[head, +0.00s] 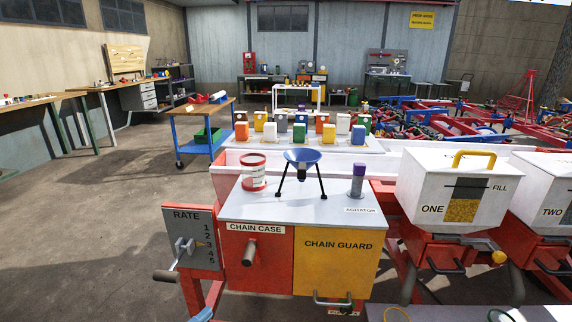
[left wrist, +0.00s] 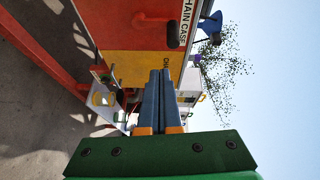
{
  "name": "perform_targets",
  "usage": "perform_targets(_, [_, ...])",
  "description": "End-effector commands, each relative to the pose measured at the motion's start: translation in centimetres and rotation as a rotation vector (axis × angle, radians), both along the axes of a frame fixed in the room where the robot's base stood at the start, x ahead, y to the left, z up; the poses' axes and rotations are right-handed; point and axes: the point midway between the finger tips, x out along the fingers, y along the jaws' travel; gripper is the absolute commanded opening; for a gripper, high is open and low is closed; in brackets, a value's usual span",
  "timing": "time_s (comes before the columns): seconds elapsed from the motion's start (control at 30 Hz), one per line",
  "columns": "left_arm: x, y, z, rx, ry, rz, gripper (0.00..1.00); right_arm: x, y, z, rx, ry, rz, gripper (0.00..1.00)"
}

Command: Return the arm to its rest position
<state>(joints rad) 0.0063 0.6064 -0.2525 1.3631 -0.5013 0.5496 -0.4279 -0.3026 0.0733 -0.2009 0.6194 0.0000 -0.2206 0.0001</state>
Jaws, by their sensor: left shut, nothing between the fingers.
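My left gripper (left wrist: 160,74) shows clearly in the left wrist view, where the picture lies on its side. Its two blue-grey fingers are together, with nothing between them. They lie in front of the red and yellow planter housing, near the yellow chain guard panel (left wrist: 130,68); I cannot tell the exact gap. In the head view the yellow chain guard (head: 335,262) and red chain case panel (head: 262,268) are plain to see. My right gripper is in neither view.
On the grey housing top stand a red-and-white can (head: 253,173), a blue funnel on legs (head: 303,157) and a purple-capped agitator post (head: 357,182). A rate plate (head: 193,240) with a crank is at left. Hopper ONE (head: 450,180) stands right. Floor at left is open.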

Motion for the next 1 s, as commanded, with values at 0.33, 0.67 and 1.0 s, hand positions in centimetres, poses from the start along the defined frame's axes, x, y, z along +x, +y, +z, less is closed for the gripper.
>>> perform_targets(0.33, [-1.7, 3.4, -9.6, -0.205, 0.342, 0.286, 0.00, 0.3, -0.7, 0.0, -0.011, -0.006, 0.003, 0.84])
perform_targets(0.67, [-13.4, 5.4, -25.7, -0.475, 0.917, 0.767, 0.00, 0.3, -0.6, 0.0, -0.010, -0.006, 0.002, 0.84])
perform_targets(1.0, [-34.3, 0.9, -35.3, -0.628, 1.504, 1.289, 0.00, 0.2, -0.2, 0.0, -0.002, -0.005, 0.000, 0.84])
